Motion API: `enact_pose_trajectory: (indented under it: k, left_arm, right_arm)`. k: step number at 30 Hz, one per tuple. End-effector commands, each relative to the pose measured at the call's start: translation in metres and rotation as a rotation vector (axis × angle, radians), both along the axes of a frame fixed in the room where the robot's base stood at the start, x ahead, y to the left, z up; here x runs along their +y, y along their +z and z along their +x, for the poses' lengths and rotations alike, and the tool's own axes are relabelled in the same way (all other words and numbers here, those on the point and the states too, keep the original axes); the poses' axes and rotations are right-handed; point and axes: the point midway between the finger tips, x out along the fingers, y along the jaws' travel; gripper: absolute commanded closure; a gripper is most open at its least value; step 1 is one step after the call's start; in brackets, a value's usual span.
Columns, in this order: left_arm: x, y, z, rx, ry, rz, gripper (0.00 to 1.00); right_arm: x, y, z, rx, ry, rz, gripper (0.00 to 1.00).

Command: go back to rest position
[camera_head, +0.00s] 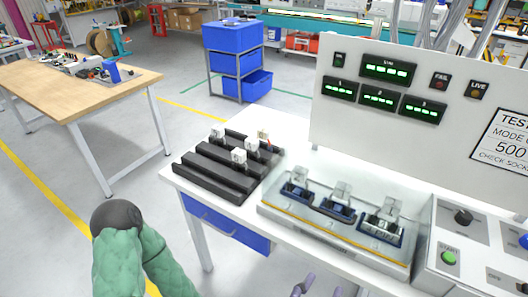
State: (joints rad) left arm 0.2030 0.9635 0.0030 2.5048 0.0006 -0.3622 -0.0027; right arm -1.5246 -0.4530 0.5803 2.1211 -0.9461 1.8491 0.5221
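My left arm, in a green sleeve with a dark round joint, bends at the lower left of the head view. Grey-purple tips, perhaps of my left gripper (330,290), just show at the bottom edge, in front of the white workbench. Most of that gripper is cut off, and I cannot tell whether it is open or shut. My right gripper is not in view.
The white workbench (228,202) carries a black slotted rack (215,172) with several plugs, a tray (270,209) with sockets, and a test panel (345,130). A wooden table (75,95) stands left, blue bins (235,38) behind. Floor between is clear.

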Motion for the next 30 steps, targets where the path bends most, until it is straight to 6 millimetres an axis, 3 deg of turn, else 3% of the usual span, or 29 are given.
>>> enact_pose_trajectory:
  k: [8, 14, 20, 30]
  left_arm:
    - [0.0, 0.001, 0.001, -0.003, 0.0, 0.001, 0.6]
    - [0.0, 0.002, 0.001, -0.002, 0.001, 0.0, 0.6]
    - [0.0, 0.004, 0.001, -0.002, 0.001, 0.0, 0.6]
    - [0.0, 0.007, 0.001, -0.002, 0.001, 0.0, 0.6]
  right_arm:
    - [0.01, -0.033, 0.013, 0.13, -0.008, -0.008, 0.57]
    - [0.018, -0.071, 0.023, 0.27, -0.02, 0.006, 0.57]
    - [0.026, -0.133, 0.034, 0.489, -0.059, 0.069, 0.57]
    - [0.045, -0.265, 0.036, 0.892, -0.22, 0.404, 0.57]
